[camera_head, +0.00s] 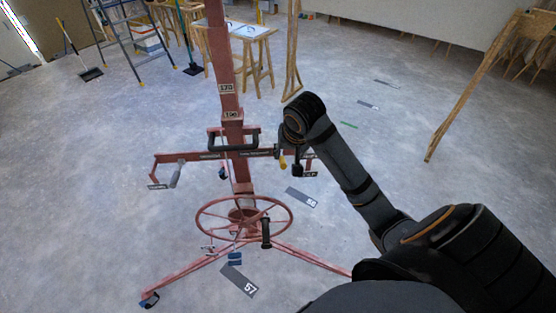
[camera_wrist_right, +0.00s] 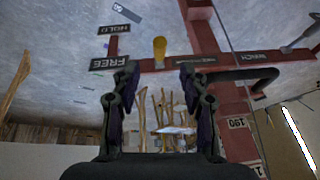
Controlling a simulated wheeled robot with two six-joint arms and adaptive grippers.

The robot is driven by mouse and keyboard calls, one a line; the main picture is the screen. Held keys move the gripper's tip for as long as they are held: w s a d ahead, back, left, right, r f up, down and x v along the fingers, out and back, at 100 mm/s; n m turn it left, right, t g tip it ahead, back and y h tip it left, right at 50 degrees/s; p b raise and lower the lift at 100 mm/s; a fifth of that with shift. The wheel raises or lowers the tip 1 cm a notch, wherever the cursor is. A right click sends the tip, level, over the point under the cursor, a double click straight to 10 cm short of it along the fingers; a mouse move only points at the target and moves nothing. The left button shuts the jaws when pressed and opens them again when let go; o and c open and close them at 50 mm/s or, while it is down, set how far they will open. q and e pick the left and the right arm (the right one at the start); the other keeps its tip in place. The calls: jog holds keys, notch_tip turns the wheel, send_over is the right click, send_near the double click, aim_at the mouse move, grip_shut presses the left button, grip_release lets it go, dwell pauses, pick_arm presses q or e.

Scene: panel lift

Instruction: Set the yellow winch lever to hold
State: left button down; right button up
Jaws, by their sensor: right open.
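The yellow winch lever (camera_head: 283,164) is on the right side of the red panel lift's crossbar, and only its yellow end shows clearly. In the right wrist view, which is upside down, the yellow lever end (camera_wrist_right: 159,48) lies just beyond and between my fingertips. A HOLD plate (camera_wrist_right: 114,29) and a FREE plate (camera_wrist_right: 109,63) are left of it there; the lever is nearer the FREE plate. My right gripper (camera_wrist_right: 158,76) is open with nothing between its fingers; in the head view my right gripper (camera_head: 291,157) is partly hidden by its wrist. My left gripper is not in view.
The red mast (camera_head: 225,70), a black handle (camera_head: 233,142) and a red handwheel (camera_head: 243,216) are left of my right gripper. A wooden stool (camera_head: 255,60) and a ladder (camera_head: 120,40) stand behind. Grey floor is clear on the right.

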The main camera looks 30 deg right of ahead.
aim_at(284, 163)
jog(key=p+x, duration=0.2)
jog(key=x, duration=0.8)
jog(key=shift+w+f, duration=0.15)
jog(key=shift+f, duration=0.15)
grip_shut()
